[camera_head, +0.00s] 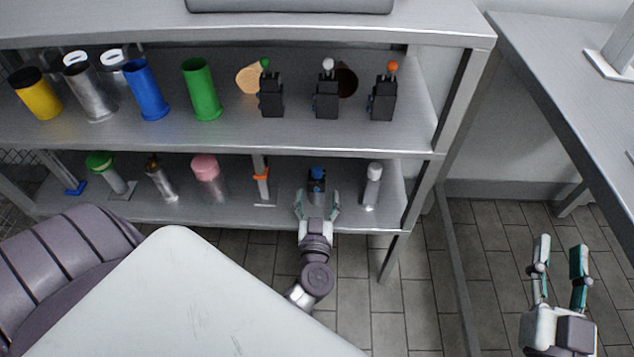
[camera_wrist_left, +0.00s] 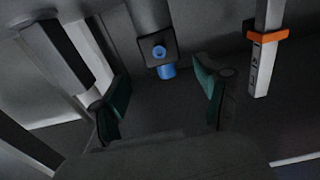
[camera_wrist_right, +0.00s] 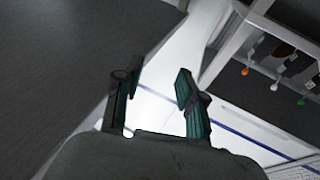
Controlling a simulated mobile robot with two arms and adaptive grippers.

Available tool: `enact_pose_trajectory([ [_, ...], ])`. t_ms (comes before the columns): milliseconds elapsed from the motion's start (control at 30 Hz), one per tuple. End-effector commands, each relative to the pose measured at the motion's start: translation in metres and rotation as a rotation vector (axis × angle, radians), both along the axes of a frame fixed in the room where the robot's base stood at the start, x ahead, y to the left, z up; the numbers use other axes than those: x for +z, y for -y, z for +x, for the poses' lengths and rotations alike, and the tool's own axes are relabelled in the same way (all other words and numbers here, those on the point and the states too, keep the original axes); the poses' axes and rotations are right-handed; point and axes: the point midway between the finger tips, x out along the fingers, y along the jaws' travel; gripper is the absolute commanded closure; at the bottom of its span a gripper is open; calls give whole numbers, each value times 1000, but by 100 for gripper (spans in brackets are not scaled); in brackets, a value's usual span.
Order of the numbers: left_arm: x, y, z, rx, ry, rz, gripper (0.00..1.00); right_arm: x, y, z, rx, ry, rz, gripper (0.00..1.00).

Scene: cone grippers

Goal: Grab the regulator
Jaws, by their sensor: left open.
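The likely regulator (camera_head: 317,183) is a small dark device with a blue knob, standing on the lower shelf; no label names it. In the left wrist view, a dark square plate with a blue knob (camera_wrist_left: 159,53) and blue stem lies just beyond the gap between the fingers. My left gripper (camera_head: 317,203) is open at the lower shelf's front edge, its fingers in front of the device and apart from it. My left gripper (camera_wrist_left: 160,84) holds nothing. My right gripper (camera_head: 561,247) is open and empty over the floor at right; its parted fingers also show in the right wrist view (camera_wrist_right: 156,80).
A white-topped cylinder (camera_head: 372,185) stands right of the device and an orange-collared post (camera_head: 261,182) left of it, both close. The upper shelf (camera_head: 330,137) above holds cups and dark devices. A table (camera_head: 560,90) stands at right.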

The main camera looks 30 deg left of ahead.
Motion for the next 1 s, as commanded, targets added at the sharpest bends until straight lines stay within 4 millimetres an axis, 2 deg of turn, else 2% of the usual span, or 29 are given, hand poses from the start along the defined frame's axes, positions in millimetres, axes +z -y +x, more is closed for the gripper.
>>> enact_pose_trajectory([
  [100, -1, -6, 11, -1, 1, 0, 25, 10, -1, -2, 4, 67, 18, 60],
  [267, -1, -10, 17, -1, 0, 0, 25, 19, -2, -4, 7, 119, 32, 60],
  [367, -3, -16, 23, -1, 1, 0, 25, 31, -3, -9, 12, 199, 55, 60],
  [600, -4, -31, 43, -2, 2, 0, 25, 70, -2, -36, 27, 479, 134, 60],
  [700, -4, -36, 51, -2, 1, 1, 25, 81, 0, -46, 31, 559, 159, 60],
  [1000, -2, -40, 56, -2, -1, -1, 25, 89, 1, -54, 34, 617, 176, 60],
])
